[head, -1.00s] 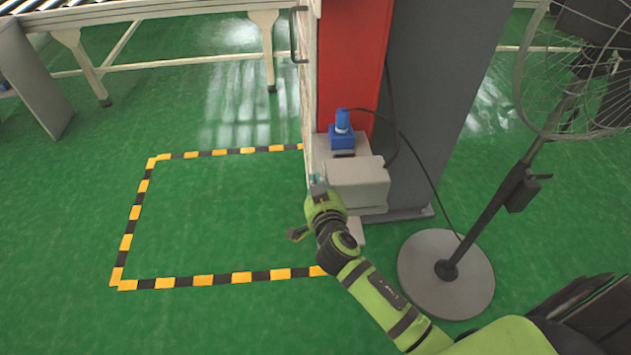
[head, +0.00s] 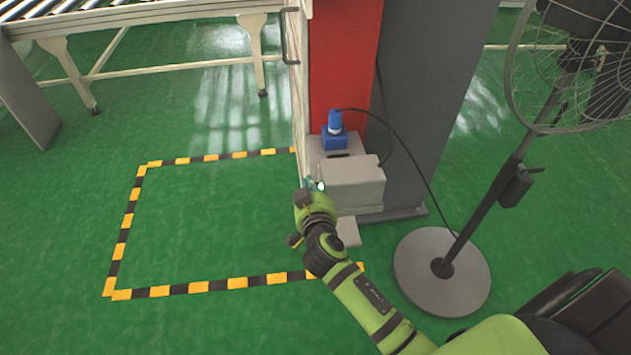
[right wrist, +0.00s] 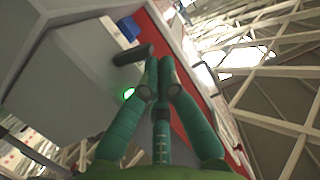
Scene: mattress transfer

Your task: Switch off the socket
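The blue socket (head: 334,138) with a blue plug in it sits on a light grey housing against the red column. It also shows in the right wrist view (right wrist: 127,29). A grey box (head: 352,183) stands in front of it. In the right wrist view, a glowing green round button (right wrist: 128,94) and a dark cylindrical knob (right wrist: 133,55) show on the grey equipment. My right gripper (head: 314,186) is at the box's left side. In the right wrist view its teal fingers (right wrist: 160,62) are together, empty, beside the button and knob; contact is unclear. My left gripper is out of view.
A black cable runs from the socket area toward the pedestal fan (head: 441,270) at right. A grey column (head: 425,90) stands behind the box. A roller conveyor (head: 150,25) is at back left. The floor inside the yellow-black marking (head: 200,287) is clear.

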